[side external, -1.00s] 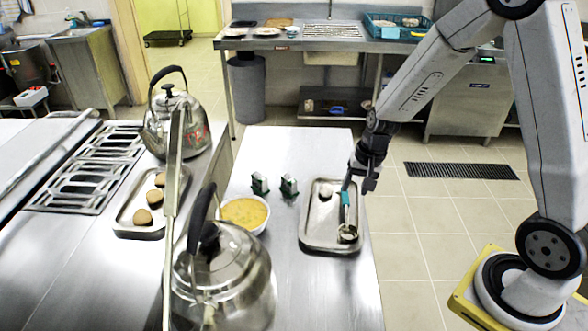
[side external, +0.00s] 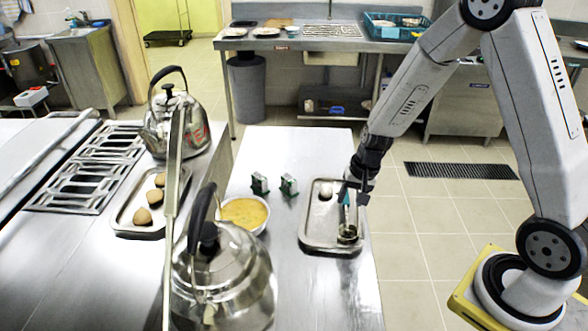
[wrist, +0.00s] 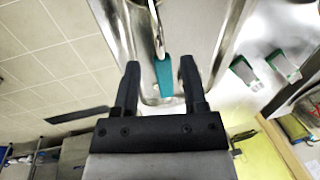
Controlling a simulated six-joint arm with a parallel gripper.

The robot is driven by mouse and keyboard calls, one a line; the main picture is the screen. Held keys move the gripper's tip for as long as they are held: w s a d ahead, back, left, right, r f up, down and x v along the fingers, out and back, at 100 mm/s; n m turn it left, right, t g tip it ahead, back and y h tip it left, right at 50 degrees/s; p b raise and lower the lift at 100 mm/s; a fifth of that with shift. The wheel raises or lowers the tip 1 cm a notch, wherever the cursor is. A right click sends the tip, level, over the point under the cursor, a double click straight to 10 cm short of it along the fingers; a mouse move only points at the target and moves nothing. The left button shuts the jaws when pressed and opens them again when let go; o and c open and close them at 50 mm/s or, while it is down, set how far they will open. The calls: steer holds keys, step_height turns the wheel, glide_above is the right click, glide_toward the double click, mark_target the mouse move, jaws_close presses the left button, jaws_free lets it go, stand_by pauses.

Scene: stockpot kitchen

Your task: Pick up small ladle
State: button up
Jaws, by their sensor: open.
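The small ladle (side external: 347,233) lies in a metal tray (side external: 313,222) on the steel counter, its bowl at the tray's near end. Its teal handle end also shows in the wrist view (wrist: 164,76). My gripper (side external: 350,191) is at the handle end, over the tray's right side, and partly hides it. In the wrist view my gripper (wrist: 160,62) is open, with the teal handle between its two fingers and a gap on each side. I cannot tell how far the fingertips are above the tray floor.
A white round item (side external: 326,191) sits in the same tray, left of the handle. A bowl of yellow soup (side external: 244,213), two small green items (side external: 289,186) and a large kettle (side external: 222,275) stand to the left. The counter's right edge is close to the tray.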

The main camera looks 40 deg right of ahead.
mark_target(348, 207)
steer(key=shift+w+a+f, duration=0.1)
steer(key=shift+a+f, duration=0.05)
steer(key=shift+f, duration=0.85)
steer(key=shift+w+a+f, duration=0.1)
steer(key=shift+a+f, duration=0.05)
steer(key=shift+f, duration=0.8)
jaws_close()
stand_by(0.3)
